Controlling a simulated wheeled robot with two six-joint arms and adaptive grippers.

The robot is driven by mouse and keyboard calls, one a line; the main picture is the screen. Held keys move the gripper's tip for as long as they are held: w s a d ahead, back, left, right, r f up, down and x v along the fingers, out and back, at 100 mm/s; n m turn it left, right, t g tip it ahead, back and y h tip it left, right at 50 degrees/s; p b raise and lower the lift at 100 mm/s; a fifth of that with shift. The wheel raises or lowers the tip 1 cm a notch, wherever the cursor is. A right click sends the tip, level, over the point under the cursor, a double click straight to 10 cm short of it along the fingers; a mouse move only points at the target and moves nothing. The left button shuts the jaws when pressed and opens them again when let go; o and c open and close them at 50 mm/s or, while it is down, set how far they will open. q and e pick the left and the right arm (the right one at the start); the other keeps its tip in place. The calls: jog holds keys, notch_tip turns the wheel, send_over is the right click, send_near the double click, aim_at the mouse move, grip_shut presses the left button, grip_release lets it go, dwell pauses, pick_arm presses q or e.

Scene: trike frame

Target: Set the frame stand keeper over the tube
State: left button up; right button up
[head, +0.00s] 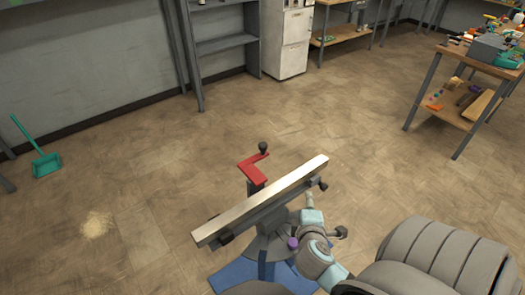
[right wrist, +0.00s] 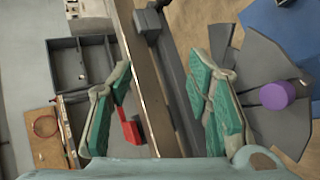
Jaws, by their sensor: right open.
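The frame stand keeper is a red bent arm (head: 253,166) with a black knob, on the far side of the stand in the head view; its red part (right wrist: 131,131) shows partly behind a finger in the right wrist view. The tube (head: 265,200) is a long straight bar, pale on top, lying slantwise across the stand; it also shows in the right wrist view (right wrist: 146,85). My right gripper (right wrist: 168,85) is open and empty, its teal-padded fingers appearing on either side of the tube. I cannot tell their height against it. My left gripper is out of view.
The stand has a purple knob (head: 293,243) and a blue base (head: 222,280). A workbench with tools (head: 468,50) stands at the right. Shelves (head: 226,43) and a white cabinet (head: 287,42) stand at the back. A green dustpan (head: 46,165) lies left. The floor between is clear.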

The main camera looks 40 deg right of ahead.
jog(key=w+d+r+n+t+h, duration=0.1)
jog(key=w+d+r+n+t, duration=0.1)
jog(key=w+r+n+t, duration=0.5)
jog(key=n+t+y, duration=0.2)
jog(key=n+y, duration=0.2)
jog(key=n, duration=1.1)
send_near(264, 150)
jog(key=shift+n, duration=0.4)
jog(key=b+x, duration=0.2)
jog(key=x, duration=0.8)
jog(key=shift+w+d, duration=0.15)
jog(key=shift+w, duration=0.1)
jog(key=shift+w+d+r, duration=0.1)
jog(key=shift+w+d, duration=0.1)
jog(key=shift+w, duration=0.35)
grip_shut()
